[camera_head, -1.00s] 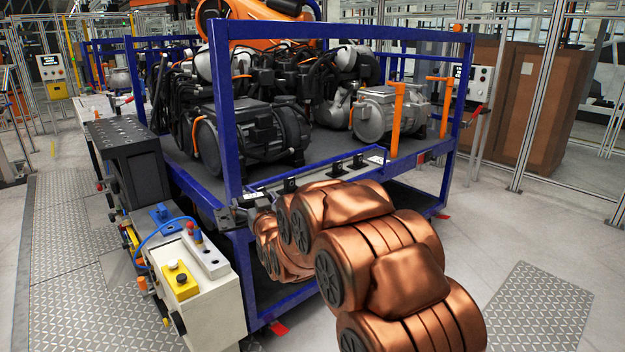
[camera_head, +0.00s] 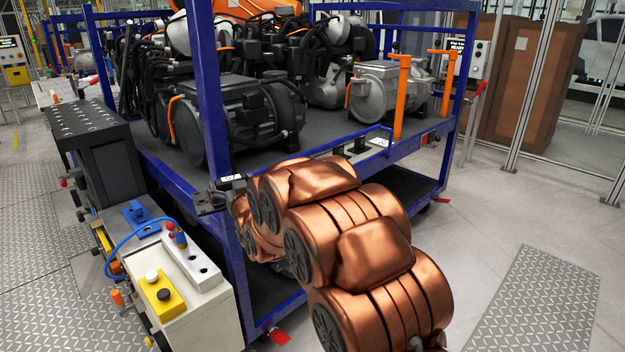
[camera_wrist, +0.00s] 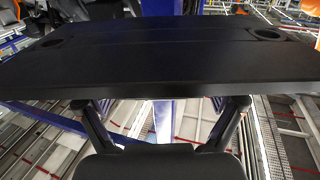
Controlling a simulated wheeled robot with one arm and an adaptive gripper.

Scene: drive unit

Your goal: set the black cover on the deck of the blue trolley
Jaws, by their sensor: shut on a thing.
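The black cover (camera_wrist: 160,62) is a wide flat plate with a round recess near each far corner. It fills the upper middle of the wrist view. My gripper (camera_wrist: 163,103) is shut on its near edge, one finger towards each side. The blue trolley (camera_head: 213,110) stands ahead in the head view, with a dark grey deck (camera_head: 326,132) inside its blue frame. Dark and silver motor units stand on the deck. My gripper and the cover do not show in the head view; my copper arm reaches towards the trolley's front edge and hides part of it.
Orange handles (camera_head: 401,98) rise at the deck's right side. A control bench (camera_head: 205,310) with a yellow button box (camera_head: 163,295) stands close by the trolley's left front. A black perforated block (camera_head: 95,150) is behind it. Floor is clear at the right.

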